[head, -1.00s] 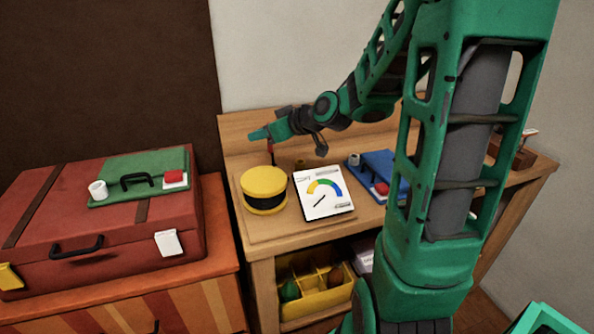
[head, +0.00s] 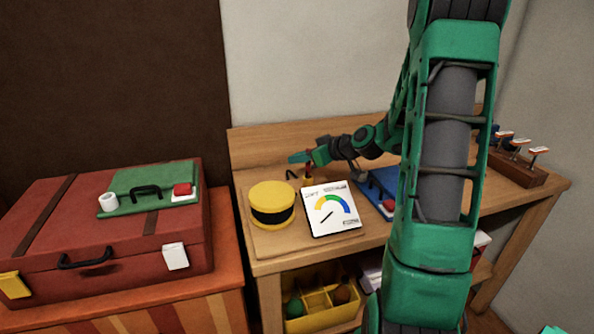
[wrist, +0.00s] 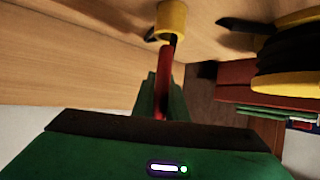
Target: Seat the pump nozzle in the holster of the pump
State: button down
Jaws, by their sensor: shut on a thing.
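My gripper (head: 308,157) is shut on the red pump nozzle (wrist: 163,75), above the back of the bench. In the wrist view the nozzle extends between my green fingers towards a small yellow cup (wrist: 172,18), which looks like the holster. The nozzle's dark end overlaps the cup's near edge; I cannot tell whether it is inside. In the head view the cup (head: 308,177) is small and right below the gripper. The yellow and black round pump (head: 272,204) stands in front and to the left; it also shows in the wrist view (wrist: 285,55).
A white gauge card (head: 332,210) lies right of the pump. A blue case (head: 378,188) is partly behind my arm. A wooden rack (head: 518,167) is at the bench's right end. A red suitcase (head: 110,235) with a green case on it stands left. A yellow bin (head: 322,306) sits below.

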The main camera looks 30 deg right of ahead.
jog(key=shift+f, duration=1.95)
jog(key=c, duration=1.8)
grip_release()
jog(key=shift+o, duration=0.2)
jog(key=v, duration=1.2)
jog(key=shift+a, duration=0.1)
